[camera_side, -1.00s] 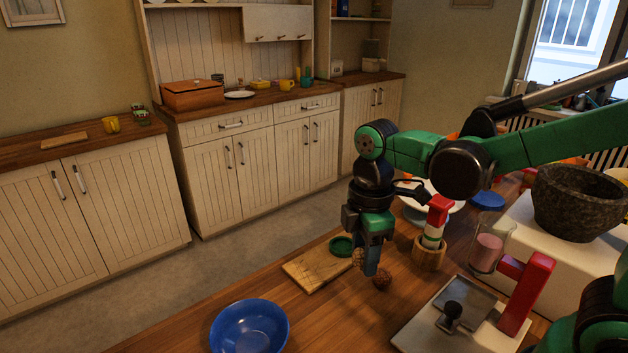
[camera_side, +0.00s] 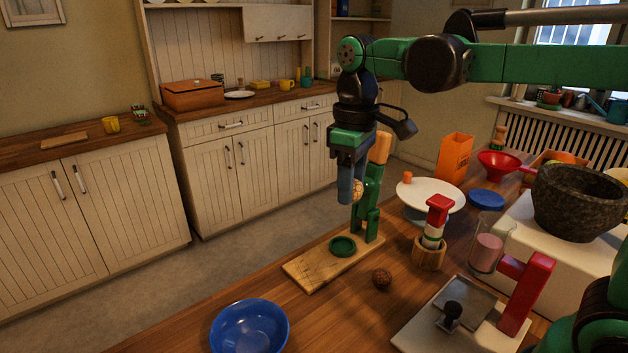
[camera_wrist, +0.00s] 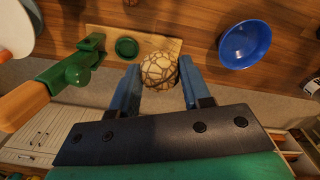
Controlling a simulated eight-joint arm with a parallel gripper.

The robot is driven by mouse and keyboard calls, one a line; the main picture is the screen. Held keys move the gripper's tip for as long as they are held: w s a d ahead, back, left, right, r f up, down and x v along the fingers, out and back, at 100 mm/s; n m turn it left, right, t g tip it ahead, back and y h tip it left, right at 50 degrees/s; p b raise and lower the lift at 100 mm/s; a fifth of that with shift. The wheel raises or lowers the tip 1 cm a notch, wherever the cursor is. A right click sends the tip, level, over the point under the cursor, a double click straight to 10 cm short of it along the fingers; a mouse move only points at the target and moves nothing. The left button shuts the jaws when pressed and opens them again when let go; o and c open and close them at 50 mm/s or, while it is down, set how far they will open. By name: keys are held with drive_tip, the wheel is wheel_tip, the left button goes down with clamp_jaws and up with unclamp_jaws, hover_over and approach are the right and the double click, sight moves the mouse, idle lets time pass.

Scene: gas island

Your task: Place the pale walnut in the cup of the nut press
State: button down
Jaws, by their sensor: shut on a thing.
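The pale walnut (camera_wrist: 159,71) is between the two blue fingers of my gripper (camera_wrist: 160,88) in the wrist view. In the side view the walnut (camera_side: 358,188) shows partly behind a finger of my gripper (camera_side: 352,190), held well above the table. My gripper is shut on it. The nut press has a wooden base (camera_side: 310,266), a green cup (camera_side: 342,245) and a green upright with a wooden handle (camera_side: 380,148). The cup looks empty. In the wrist view the cup (camera_wrist: 126,47) lies up and left of the walnut.
A darker walnut (camera_side: 381,278) lies on the table right of the press. A blue bowl (camera_side: 249,328) stands at the front. A wooden pot with a red-topped tool (camera_side: 430,250), a white stand (camera_side: 431,192) and a red-handled press (camera_side: 526,290) are to the right.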

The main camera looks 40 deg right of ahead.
drive_tip(key=w+m, duration=0.2)
drive_tip(key=m, duration=0.1)
drive_tip(key=r+m, duration=0.1)
drive_tip(key=m, duration=0.4)
hover_over(411, 284)
wheel_tip(411, 284, down, 19)
drive_tip(key=shift+f, duration=0.2)
drive_tip(key=shift+f, duration=0.1)
drive_tip(key=c, duration=0.7)
unclamp_jaws()
drive_tip(key=shift+o, duration=0.2)
